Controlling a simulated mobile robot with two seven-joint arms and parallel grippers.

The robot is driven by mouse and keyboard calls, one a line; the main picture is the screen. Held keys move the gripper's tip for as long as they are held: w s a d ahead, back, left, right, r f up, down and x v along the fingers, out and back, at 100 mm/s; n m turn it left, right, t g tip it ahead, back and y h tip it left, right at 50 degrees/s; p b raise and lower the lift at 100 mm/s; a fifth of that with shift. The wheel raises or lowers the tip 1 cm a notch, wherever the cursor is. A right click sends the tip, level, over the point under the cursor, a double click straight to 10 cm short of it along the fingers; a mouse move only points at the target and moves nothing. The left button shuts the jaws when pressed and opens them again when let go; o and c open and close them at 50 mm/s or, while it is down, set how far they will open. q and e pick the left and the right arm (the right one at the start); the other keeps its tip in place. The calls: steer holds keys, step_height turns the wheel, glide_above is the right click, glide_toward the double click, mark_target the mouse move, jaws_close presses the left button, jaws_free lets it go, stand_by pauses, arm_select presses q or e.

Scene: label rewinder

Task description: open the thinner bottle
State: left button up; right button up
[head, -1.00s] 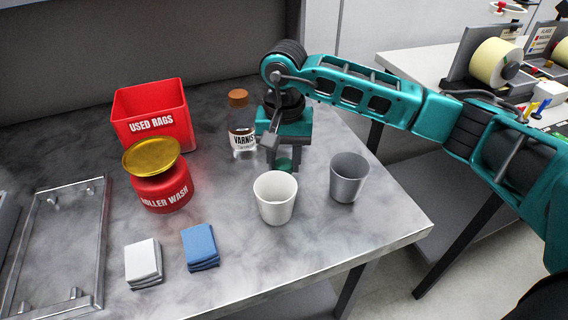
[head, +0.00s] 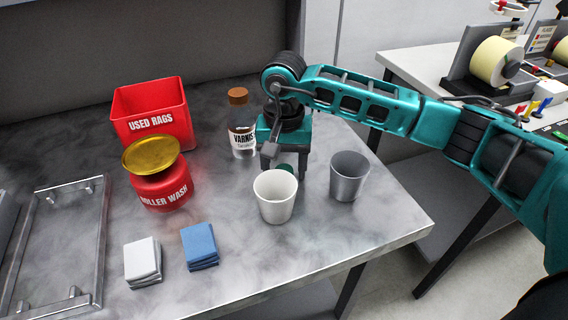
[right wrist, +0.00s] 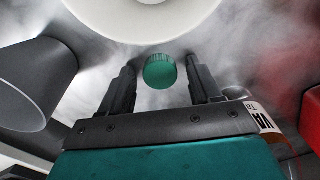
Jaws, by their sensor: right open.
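The thinner bottle shows only as a green round cap (head: 286,168) behind the white cup in the head view; its body and label are hidden. In the right wrist view the green cap (right wrist: 160,71) sits between the fingertips, with a gap on each side. My right gripper (head: 285,163) points down over the cap. Its two fingers (right wrist: 162,82) are apart and hold nothing. My left gripper is not in view.
A varnish bottle (head: 242,141) with a brown cap stands close left of my right gripper. A white cup (head: 275,200) and grey cup (head: 348,178) stand in front. A red roller wash can (head: 165,190), used rags bin (head: 154,124) and folded cloths (head: 200,246) are left.

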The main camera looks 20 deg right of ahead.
mark_target(284, 169)
step_height(284, 169, up, 12)
steer(key=shift+r, duration=0.15)
stand_by(0.3)
